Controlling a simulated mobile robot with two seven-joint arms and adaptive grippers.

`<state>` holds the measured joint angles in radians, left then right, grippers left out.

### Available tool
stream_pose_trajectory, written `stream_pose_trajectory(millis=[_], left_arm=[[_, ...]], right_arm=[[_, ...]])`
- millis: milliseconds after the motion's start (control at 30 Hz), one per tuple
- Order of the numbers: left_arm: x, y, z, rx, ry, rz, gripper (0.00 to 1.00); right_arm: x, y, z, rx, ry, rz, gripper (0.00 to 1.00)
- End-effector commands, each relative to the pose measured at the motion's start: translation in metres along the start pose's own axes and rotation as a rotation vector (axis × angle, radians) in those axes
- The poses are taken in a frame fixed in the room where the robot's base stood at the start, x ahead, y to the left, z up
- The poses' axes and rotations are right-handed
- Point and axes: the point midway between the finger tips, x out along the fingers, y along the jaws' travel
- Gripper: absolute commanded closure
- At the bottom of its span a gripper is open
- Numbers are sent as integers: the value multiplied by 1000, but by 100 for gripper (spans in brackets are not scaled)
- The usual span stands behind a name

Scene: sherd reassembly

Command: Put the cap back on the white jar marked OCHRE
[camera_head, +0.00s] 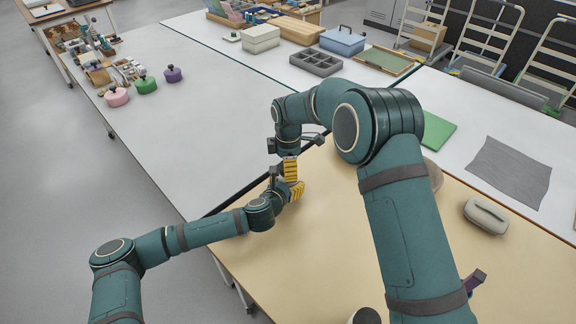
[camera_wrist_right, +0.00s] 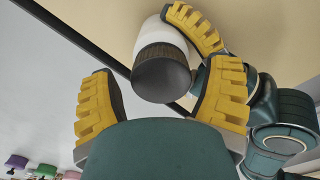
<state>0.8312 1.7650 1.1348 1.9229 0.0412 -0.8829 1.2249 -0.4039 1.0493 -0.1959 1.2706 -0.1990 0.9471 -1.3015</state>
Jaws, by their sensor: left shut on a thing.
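A white jar (camera_wrist_right: 155,35) with a dark, ribbed cap (camera_wrist_right: 163,75) on its end facing the camera shows in the right wrist view. No OCHRE mark is readable. My left gripper (camera_head: 297,190) is shut on the jar; one of its yellow fingers (camera_wrist_right: 195,27) lies along the jar's side. My right gripper (camera_wrist_right: 160,100) is open, with its yellow fingers on either side of the cap and apart from it. In the head view my right gripper (camera_head: 290,170) is just above the left one, and the jar is hidden behind the grippers.
The tan table mat (camera_head: 300,265) lies under both grippers. A grey-beige case (camera_head: 486,215) and a dark cloth (camera_head: 508,172) lie to the right. A partly hidden white object (camera_head: 366,316) is at the bottom edge. Pink, green and purple lidded pots (camera_head: 145,85) stand far left. The white tabletop (camera_head: 215,110) is mostly clear.

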Motion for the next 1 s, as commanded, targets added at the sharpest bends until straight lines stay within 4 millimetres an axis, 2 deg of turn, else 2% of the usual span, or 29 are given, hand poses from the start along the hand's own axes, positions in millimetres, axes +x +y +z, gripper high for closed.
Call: stream_pose_trajectory(millis=[367, 733, 1000], left_arm=[[0, 0, 1, 0, -2, 0, 100], [0, 0, 1, 0, -2, 1, 100], [0, 0, 1, 0, -2, 0, 100]], right_arm=[[-3, 0, 0, -1, 0, -1, 18], [-43, 0, 0, -1, 0, 1, 18], [-45, 0, 0, -2, 0, -1, 18]])
